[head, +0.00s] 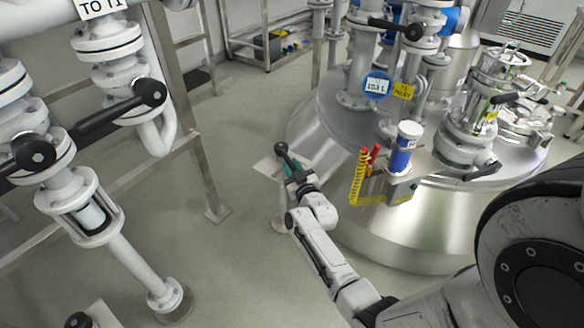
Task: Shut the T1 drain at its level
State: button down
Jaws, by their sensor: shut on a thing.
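My gripper (297,174) is left of the big steel vessel (318,128), at a black lever (287,157) with a round knob. It appears shut on this lever, below the knob; a bit of teal shows at the fingers. The lever rises, tilted, over a small pale plate (264,168) on a post (281,216). The lever's lower end is hidden by my gripper. I cannot tell whether its valve is open. A round blue display (377,86) on the vessel's top shows a figure in litres, too small to read surely. No drain label is readable by the lever.
White pipework (108,52) with black-handled valves (122,107) and a "TO T1" sign (101,6) stands at left. A metal frame post (193,115) stands behind. Floor between is clear.

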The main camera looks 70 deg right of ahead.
jog(key=shift+r, duration=0.1)
dwell(0.3)
jog(key=p, duration=0.2)
jog(key=shift+w+a+r+p, duration=0.1)
jog(key=shift+w+r+p, duration=0.15)
jog(key=shift+r+p, duration=0.05)
jog(key=p, duration=0.2)
jog(key=w+m+g+h+p, duration=0.1)
jog(key=p, duration=0.1)
jog(key=shift+a, duration=0.3)
jog(key=shift+w+a+m+g+h+p, duration=0.15)
jog(key=shift+m+g+h+p, duration=0.15)
jog(key=shift+g+p, duration=0.3)
jog(key=shift+w+a+f+m+g+h+p, duration=0.15)
jog(key=shift+f+m+g+h+p, duration=0.1)
jog(key=shift+m+g+h+p, duration=0.25)
jog(key=c, duration=1)
grip_release()
jog(key=shift+f, duration=0.1)
jog(key=shift+o, duration=0.2)
